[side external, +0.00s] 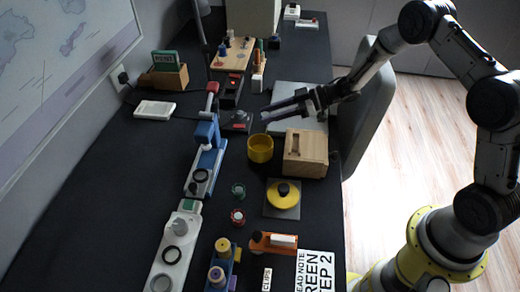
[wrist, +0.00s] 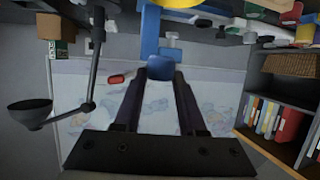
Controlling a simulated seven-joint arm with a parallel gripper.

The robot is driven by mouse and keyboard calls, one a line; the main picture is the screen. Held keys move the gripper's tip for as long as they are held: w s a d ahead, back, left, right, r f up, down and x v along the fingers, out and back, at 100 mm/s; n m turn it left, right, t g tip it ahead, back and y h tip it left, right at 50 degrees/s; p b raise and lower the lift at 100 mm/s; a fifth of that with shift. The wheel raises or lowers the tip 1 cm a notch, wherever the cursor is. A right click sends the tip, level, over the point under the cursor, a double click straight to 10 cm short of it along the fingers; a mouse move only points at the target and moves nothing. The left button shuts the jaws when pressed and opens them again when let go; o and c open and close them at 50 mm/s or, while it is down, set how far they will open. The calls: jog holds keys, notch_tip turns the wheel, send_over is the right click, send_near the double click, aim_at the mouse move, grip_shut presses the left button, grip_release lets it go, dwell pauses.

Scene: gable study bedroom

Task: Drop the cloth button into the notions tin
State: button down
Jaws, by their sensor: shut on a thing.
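My gripper (side external: 270,114) reaches in from the right, held roughly level above the table. In the wrist view its two dark fingers (wrist: 160,80) are closed on a blue piece (wrist: 161,66), which looks like the cloth button. In the side view the button is too small to make out clearly at the fingertips. The open yellow round tin (side external: 260,149), which looks like the notions tin, stands on the dark table just below the fingertips in the picture. Its inside shows only in part. A yellow lid with a black knob (side external: 283,194) lies on a grey square mat nearer the camera.
A wooden box (side external: 305,154) stands close to the right of the tin. A blue device (side external: 205,155) and a white one (side external: 176,250) line the left. A small dark device with a red label (side external: 237,121) sits behind the tin. Two small round pieces (side external: 238,203) lie in front.

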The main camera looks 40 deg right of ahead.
jog(key=shift+f, duration=1.5)
jog(key=shift+c, duration=2)
grip_release()
jog(key=v, duration=1.3)
jog(key=shift+s+d+r, duration=0.15)
jog(key=shift+s+d, duration=0.05)
jog(key=shift+d, duration=0.1)
